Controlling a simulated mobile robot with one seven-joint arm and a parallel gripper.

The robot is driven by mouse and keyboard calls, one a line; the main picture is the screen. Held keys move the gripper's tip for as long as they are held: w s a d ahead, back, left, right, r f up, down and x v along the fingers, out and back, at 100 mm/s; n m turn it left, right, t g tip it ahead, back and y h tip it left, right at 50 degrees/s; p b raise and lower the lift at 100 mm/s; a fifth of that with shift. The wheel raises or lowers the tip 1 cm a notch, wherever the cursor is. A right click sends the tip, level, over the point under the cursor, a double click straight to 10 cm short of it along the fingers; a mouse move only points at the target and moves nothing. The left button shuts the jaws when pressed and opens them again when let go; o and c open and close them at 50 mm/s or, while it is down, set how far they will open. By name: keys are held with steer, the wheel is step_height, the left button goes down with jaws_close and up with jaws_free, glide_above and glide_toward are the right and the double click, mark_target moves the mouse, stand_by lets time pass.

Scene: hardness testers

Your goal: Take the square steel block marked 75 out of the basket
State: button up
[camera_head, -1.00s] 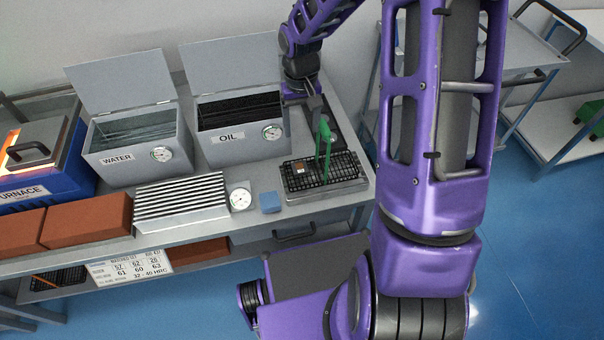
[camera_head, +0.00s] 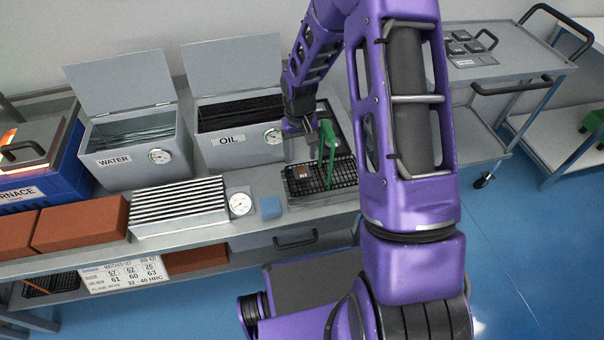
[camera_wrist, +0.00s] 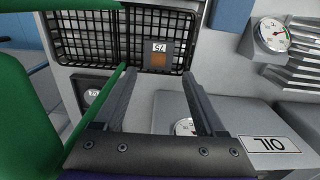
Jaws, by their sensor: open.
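The square block marked 75 (camera_wrist: 157,58) is dark, with a white label and a brown patch. It lies flat in the black wire basket (camera_wrist: 92,48), and shows small in the head view (camera_head: 303,172). The basket (camera_head: 345,172) has a tall upright green handle (camera_head: 328,142), which fills the left of the wrist view (camera_wrist: 30,110). My gripper (camera_wrist: 159,73) is open and empty, its fingertips on either side of the block in the picture. In the head view my gripper (camera_head: 301,152) is above the basket's left part, beside the handle. The remaining gap to the block is unclear.
The oil tank (camera_head: 238,153) and water tank (camera_head: 130,165) stand open behind and left. A blue block (camera_head: 270,207), a dial gauge (camera_head: 240,204) and a ribbed metal block (camera_head: 178,208) sit left of the basket. A cart (camera_head: 510,65) stands at right.

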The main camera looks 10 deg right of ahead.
mark_target(301, 170)
step_height(301, 170, down, 5)
steer(key=shift+s+d+f+b, duration=0.15)
steer(key=shift+b, duration=0.25)
jaws_close()
